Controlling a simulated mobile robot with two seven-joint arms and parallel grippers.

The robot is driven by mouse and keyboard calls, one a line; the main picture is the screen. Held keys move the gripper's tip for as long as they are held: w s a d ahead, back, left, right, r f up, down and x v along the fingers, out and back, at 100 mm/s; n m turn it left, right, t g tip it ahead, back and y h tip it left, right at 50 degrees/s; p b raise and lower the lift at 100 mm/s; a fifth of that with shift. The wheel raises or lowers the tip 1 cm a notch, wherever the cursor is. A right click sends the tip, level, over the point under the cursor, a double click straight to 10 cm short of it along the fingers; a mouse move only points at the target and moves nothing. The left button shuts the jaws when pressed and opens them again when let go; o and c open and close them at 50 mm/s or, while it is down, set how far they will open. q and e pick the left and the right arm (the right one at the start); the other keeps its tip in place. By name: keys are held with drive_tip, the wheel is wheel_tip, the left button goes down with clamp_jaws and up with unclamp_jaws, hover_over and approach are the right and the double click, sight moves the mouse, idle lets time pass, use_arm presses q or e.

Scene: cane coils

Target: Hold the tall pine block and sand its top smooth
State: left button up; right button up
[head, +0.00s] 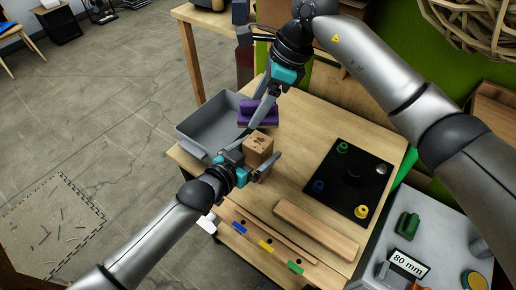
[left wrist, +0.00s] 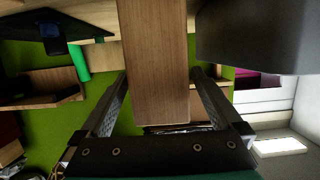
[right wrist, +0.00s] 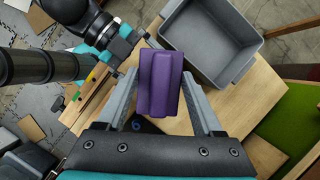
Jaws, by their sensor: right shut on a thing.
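The pine block (head: 258,150) stands upright on the bench, with dark marks on its top. My left gripper (head: 255,155) is around it, a finger on each side; the left wrist view shows the block's wooden face (left wrist: 155,65) between the fingers, which look spread. My right gripper (head: 262,108) is shut on a purple block (head: 246,113), beyond the pine block in the head view. The right wrist view shows the purple block (right wrist: 160,83) between the fingers. Its underside is hidden.
A grey tray (head: 190,127) is left of the purple block. A black mat (head: 330,180) with coloured knobs lies at the right. A wooden plank (head: 315,230) lies near the front edge. A grey side table (head: 440,215) holds a green object and an "80 mm" sign (head: 410,262).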

use_arm(q)
drive_tip(key=c, duration=1.5)
drive_tip(key=o, duration=1.4)
drive_tip(key=shift+c, duration=0.3)
drive_tip(key=c, duration=0.9)
drive_tip(key=shift+o, duration=0.2)
